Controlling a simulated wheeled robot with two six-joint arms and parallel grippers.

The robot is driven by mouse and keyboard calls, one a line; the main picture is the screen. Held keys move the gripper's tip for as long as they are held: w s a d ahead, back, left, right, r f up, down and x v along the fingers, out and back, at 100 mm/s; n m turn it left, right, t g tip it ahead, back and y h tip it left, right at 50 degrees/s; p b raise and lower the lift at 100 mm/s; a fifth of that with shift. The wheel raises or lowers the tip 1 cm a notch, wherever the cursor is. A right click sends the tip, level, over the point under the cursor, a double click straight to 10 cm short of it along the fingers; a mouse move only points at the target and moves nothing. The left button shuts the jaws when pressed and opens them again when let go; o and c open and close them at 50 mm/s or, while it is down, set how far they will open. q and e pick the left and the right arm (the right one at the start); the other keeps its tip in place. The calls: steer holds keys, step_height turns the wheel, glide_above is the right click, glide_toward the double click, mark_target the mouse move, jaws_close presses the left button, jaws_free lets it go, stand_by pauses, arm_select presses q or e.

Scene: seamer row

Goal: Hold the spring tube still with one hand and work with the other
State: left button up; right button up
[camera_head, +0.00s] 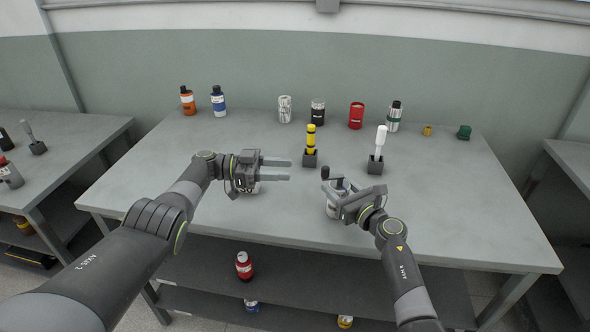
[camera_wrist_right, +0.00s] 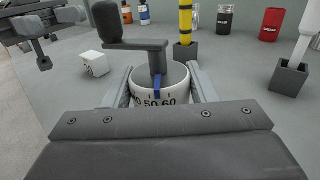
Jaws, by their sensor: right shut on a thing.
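The spring tube, a white round body (camera_head: 332,208) with a dark crank on top, stands on the table in front of my right arm. In the right wrist view its wall (camera_wrist_right: 171,105) shows a printed scale with 50 and 60 and a blue pointer. The crank (camera_wrist_right: 157,58) rises from its middle and ends in a black knob at the upper left. My right gripper (camera_head: 341,202) is shut on the tube, one finger on each side. My left gripper (camera_head: 289,169) is open and empty, left of the tube and apart from it, its fingers pointing right.
A small white block (camera_wrist_right: 94,64) lies below my left gripper. Behind stand a yellow tool in a dark holder (camera_head: 309,159) and a white-handled tool in another (camera_head: 375,166). Several bottles and cans, including a red can (camera_head: 356,116), line the back.

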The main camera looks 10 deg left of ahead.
arm_select(q)
steer(key=shift+a, duration=0.2)
steer(key=shift+c, duration=0.2)
steer(key=m+t+y, duration=0.3)
steer(key=m+t, duration=0.6)
steer(key=m, duration=2.1)
glide_toward(325, 177)
steer(key=x, duration=0.7)
steer(key=r+x, duration=0.1)
steer(key=x, duration=0.2)
steer(key=shift+w+r, duration=0.15)
steer(key=shift+w, duration=0.4)
